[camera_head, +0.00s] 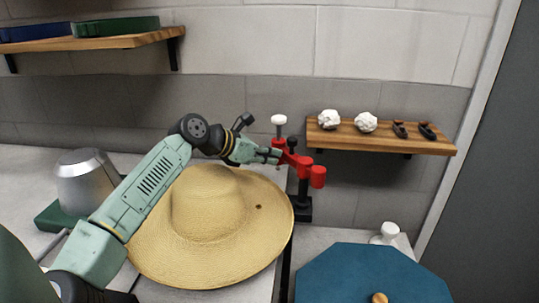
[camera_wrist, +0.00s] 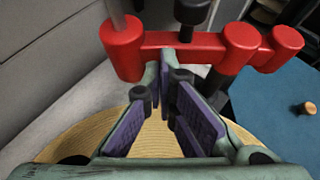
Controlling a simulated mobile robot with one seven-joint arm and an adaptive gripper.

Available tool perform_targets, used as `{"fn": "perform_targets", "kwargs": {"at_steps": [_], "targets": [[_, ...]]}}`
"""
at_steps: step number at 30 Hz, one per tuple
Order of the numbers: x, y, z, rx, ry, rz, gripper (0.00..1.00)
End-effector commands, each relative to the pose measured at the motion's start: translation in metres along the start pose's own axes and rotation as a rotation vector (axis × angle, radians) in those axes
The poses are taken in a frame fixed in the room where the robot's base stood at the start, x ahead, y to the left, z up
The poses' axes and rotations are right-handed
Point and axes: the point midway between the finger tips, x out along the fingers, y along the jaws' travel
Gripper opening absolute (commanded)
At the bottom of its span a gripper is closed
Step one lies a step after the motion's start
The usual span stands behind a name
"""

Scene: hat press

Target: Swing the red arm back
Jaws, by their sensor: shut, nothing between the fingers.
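The red arm (camera_head: 301,162) sits on a black post (camera_head: 303,208) between the straw hat and the blue block. It is a jointed bar with red cylinders, and a white knob (camera_head: 279,120) stands at its left end. In the wrist view the red arm (camera_wrist: 190,42) runs across the top of the picture. My gripper (camera_head: 278,155) is at the left part of the red arm, above the hat's back edge. In the wrist view its purple-padded fingers (camera_wrist: 168,62) come together at the bar's near side. They look very close to it; contact cannot be told.
A wide straw hat (camera_head: 210,215) lies under my arm. A silver dome (camera_head: 85,182) on a green base stands left, a blue octagonal block (camera_head: 370,275) at right front. A wall shelf (camera_head: 380,137) with small white and dark items is behind to the right; another shelf (camera_head: 95,42) is upper left.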

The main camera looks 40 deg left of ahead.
Motion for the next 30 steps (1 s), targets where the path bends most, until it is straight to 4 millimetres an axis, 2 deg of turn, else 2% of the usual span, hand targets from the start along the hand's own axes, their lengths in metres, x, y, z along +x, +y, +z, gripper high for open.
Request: {"fn": "perform_targets", "kwargs": {"at_steps": [4, 10, 30], "targets": [[0.01, 0.004, -0.001, 0.001, -0.002, -0.001, 0.0], [0.022, 0.009, 0.008, 0.001, -0.001, -0.001, 0.0], [0.021, 0.01, 0.017, 0.001, -0.001, -0.001, 0.0]]}}
